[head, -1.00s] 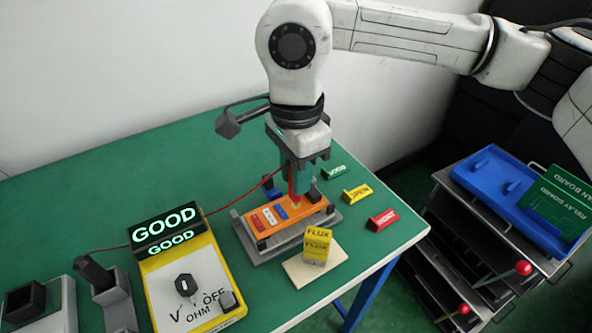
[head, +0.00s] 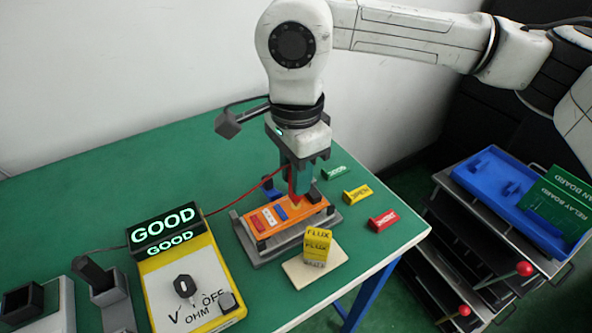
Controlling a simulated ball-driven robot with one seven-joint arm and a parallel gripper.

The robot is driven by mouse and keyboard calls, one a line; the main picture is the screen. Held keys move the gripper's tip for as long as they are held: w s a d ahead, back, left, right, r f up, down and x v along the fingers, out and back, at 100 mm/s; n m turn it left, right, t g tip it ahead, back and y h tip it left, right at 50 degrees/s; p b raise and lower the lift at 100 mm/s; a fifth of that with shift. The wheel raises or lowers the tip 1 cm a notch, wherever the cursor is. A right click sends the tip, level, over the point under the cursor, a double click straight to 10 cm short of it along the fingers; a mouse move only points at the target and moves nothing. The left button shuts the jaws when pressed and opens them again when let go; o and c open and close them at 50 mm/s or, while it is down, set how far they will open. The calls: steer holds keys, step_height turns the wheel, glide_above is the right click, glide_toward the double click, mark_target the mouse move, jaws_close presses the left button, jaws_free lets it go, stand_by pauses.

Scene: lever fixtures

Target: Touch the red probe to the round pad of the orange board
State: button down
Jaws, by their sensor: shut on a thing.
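The orange board (head: 286,218) lies in a grey fixture on the green table. It carries blue, white and red parts. My gripper (head: 298,178) is shut on the red probe (head: 295,191) and points down over the board's right end. The probe's tip is at a small yellowish spot there, seemingly the round pad (head: 297,205). Tip and pad nearly overlap, so I cannot tell whether they touch. A red cable runs from the probe to the yellow meter (head: 190,285), whose display (head: 166,228) reads GOOD.
A yellow FLUX box (head: 317,244) stands on a pale block in front of the board. Green, yellow (head: 357,193) and red (head: 383,221) tags stand to the right. Black holders (head: 105,285) stand at left. A tray cart (head: 515,215) stands beyond the table's right edge.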

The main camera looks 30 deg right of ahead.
steer(key=shift+r+p, duration=1.85)
steer(key=shift+r, duration=1.65)
